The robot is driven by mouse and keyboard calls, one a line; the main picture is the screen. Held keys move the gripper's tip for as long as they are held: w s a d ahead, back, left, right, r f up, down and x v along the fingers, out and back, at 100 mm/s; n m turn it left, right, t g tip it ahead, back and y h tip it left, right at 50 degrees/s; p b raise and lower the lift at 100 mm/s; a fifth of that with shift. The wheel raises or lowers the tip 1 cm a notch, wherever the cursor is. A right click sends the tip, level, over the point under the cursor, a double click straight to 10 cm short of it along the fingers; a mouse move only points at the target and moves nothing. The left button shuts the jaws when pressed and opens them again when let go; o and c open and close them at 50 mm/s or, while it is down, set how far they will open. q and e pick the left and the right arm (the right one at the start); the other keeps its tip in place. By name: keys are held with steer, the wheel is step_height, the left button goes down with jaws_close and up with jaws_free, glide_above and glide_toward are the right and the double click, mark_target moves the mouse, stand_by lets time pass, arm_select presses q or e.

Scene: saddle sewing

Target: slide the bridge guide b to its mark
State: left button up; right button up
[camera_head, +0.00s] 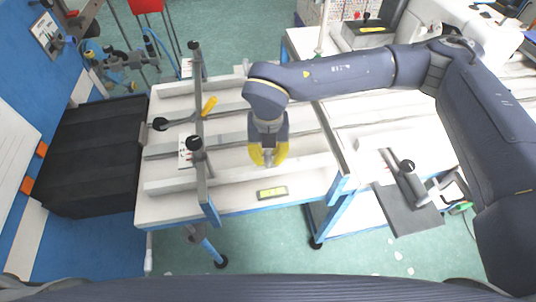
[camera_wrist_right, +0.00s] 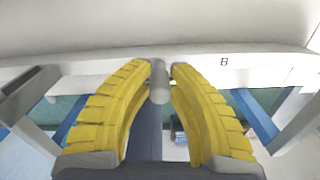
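My right gripper (camera_head: 268,158) points down over the front middle of the white table, between two crosswise bridges. Its yellow fingers also show in the right wrist view (camera_wrist_right: 161,72), with the tips close on both sides of a small grey peg (camera_wrist_right: 160,85), which fills the gap. The left bridge (camera_head: 202,160) spans the table front to back, with black knobs and a yellow lever. The right bridge (camera_head: 331,140) is a plain thin bar. I cannot tell which one is guide b. A letter that looks like B (camera_wrist_right: 224,62) marks a white edge. My left gripper is out of view.
Long white rails (camera_head: 240,176) run along the table. A yellow-green display (camera_head: 271,192) sits at its front edge. A black box (camera_head: 88,155) stands at the left. A grey plate with a clamp (camera_head: 408,208) stands at the right.

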jaws_close()
steer(key=shift+w+a, duration=0.2)
steer(key=shift+w, duration=0.75)
steer(key=o, duration=0.7)
jaws_free()
steer(key=shift+c, duration=0.2)
step_height(320, 180, up, 12)
steer(key=shift+r, duration=0.1)
